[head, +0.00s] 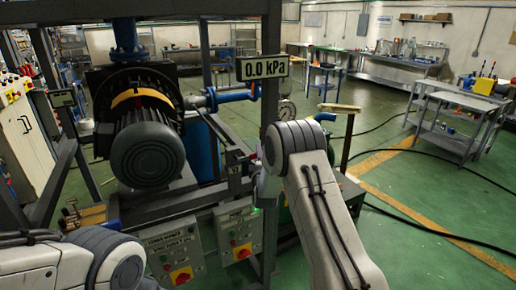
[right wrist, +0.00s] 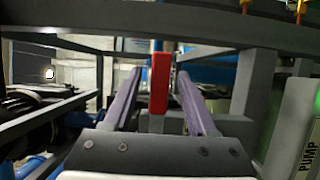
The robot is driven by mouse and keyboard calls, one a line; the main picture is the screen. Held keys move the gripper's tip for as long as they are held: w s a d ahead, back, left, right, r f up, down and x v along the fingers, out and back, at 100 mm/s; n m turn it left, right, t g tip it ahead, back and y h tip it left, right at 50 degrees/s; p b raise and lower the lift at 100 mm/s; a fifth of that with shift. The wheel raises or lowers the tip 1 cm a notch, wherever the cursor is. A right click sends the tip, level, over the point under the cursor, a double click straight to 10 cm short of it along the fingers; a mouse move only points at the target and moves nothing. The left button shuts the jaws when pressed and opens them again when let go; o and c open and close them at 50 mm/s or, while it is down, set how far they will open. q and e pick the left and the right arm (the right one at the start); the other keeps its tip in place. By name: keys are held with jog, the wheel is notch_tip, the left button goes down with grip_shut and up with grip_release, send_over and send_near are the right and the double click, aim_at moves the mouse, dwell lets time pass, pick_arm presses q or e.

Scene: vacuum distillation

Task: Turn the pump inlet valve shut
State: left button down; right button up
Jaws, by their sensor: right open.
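In the right wrist view, a red bar-shaped handle (right wrist: 159,88), apparently the valve's lever, stands upright in front of the metal frame. My right gripper (right wrist: 160,72) is open, with one finger to each side of the red handle and a visible gap on both sides. I cannot tell how deep the handle sits between the fingers. The valve body is not clearly seen. In the head view, my right forearm hides the right gripper and the handle. My left arm is at the lower left; its gripper is not seen.
A large motor-driven pump (head: 147,152) sits in a steel frame. Control boxes (head: 239,228) with red and yellow switches hang low.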

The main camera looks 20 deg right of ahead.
jog(key=shift+p+x, duration=0.45)
jog(key=shift+x, duration=1.35)
grip_shut()
jog(key=shift+f, duration=0.1)
